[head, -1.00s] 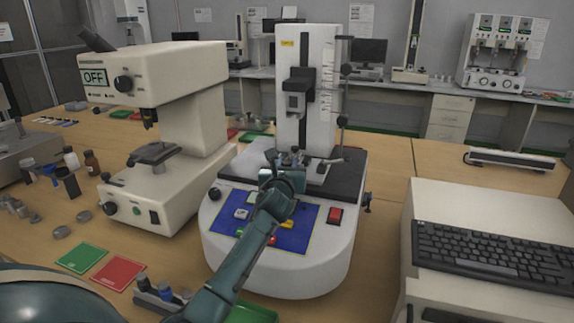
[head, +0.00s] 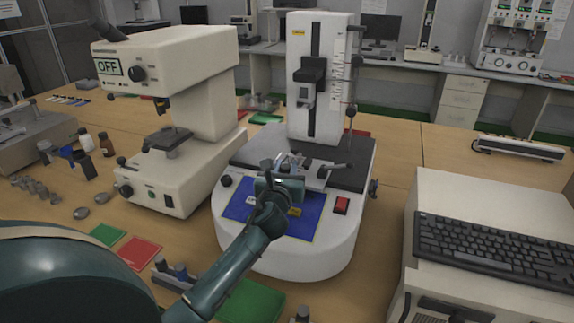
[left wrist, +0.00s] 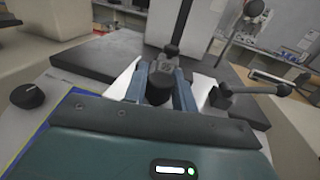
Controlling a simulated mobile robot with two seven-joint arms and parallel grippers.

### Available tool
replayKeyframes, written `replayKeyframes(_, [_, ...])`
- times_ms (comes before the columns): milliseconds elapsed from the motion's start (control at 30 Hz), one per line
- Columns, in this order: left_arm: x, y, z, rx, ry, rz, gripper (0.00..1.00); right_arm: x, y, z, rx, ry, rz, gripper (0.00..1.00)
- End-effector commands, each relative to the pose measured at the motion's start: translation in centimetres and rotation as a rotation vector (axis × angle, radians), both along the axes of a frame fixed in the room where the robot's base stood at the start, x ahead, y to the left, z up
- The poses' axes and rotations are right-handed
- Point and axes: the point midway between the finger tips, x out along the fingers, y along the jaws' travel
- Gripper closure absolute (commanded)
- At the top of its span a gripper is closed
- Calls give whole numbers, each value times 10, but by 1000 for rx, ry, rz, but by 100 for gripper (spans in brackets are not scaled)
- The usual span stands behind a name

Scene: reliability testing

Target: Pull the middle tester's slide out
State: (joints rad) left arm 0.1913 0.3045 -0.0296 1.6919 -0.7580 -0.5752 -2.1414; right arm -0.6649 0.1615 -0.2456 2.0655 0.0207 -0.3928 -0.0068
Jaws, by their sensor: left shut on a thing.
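The middle tester (head: 316,90) is a white machine with a tall column, a rounded base and a blue front panel. Its slide (head: 316,172) is a light metal plate low in front of the column, on the dark top of the base; it also shows in the left wrist view (left wrist: 122,86). My left gripper (head: 279,172) reaches over the blue panel to the slide's front. In the left wrist view its fingers (left wrist: 161,84) are closed around a dark round knob (left wrist: 159,88) at the slide. The fingers partly hide the knob. My right gripper is not in view.
A white tester marked OFF (head: 178,120) stands to the left. A white box with a keyboard (head: 490,250) stands at the right.

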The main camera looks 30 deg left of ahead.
Motion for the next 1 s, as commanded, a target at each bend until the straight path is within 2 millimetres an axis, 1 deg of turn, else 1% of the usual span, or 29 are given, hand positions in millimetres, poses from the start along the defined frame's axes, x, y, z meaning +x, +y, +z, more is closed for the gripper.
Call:
replayKeyframes(33, [0,0,0,-1,0,0,73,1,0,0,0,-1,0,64])
replayKeyframes(267, [0,0,0,0,-1,0,54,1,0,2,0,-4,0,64])
replayKeyframes(567, [-2,-1,0,0,0,-1,53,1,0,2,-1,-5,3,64])
replayKeyframes(667, [-11,-5,-1,1,0,-2,53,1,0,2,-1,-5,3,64])
replayKeyframes(767, [-27,-13,-1,0,0,-3,53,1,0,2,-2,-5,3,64])
replayKeyframes(1000, [-77,-36,-1,0,1,-2,53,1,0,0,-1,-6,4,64])
